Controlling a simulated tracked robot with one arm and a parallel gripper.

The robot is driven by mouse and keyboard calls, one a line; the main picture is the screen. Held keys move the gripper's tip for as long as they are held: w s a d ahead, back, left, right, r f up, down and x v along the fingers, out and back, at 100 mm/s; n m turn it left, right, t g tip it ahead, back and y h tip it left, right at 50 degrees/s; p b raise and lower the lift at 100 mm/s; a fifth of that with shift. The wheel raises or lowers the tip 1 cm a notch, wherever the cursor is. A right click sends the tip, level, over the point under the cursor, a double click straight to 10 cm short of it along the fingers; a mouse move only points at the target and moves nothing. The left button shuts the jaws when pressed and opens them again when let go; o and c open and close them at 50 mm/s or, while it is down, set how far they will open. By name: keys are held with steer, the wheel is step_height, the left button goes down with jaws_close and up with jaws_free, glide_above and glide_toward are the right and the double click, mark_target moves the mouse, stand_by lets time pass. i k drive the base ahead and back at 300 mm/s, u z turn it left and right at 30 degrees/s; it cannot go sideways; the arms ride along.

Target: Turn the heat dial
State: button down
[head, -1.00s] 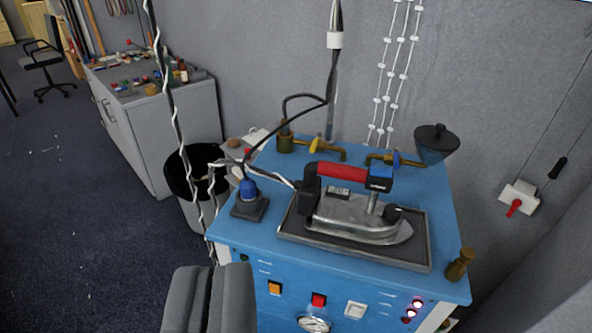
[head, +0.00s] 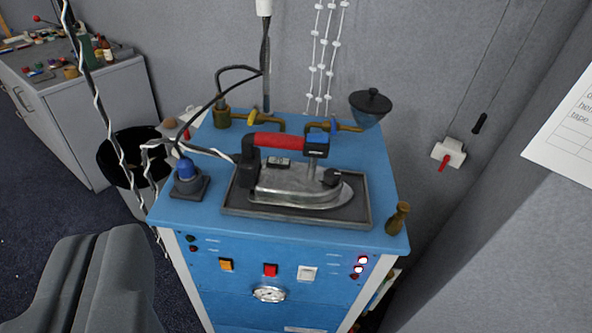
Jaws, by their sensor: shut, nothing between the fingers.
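A steam iron with a red handle (head: 280,141) and metal body rests on a dark tray (head: 215,207) on top of a blue cabinet. A round black knob (head: 331,178) sits on the iron near its tip. A round pale gauge-like dial (head: 269,294) is on the cabinet's front panel, below a red switch (head: 270,270). I cannot tell for sure which of these is the heat dial. My gripper (head: 92,245) is at the lower left, shut and empty, in front of the cabinet's left side and apart from the iron and panel.
The blue cabinet (head: 370,238) also bears a blue-capped fitting (head: 187,176), brass valves (head: 266,121), a dark funnel (head: 369,108) and a brass post (head: 398,218). Cables hang at the left beside a black-lined bin (head: 118,168). A wall switch (head: 449,152) is at the right.

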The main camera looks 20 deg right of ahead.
mark_target(332, 176)
steer(key=z, duration=0.05)
steer(key=k, duration=0.6)
steer(key=z, duration=0.35)
steer(key=i, duration=1.35)
steer(key=z, duration=0.25)
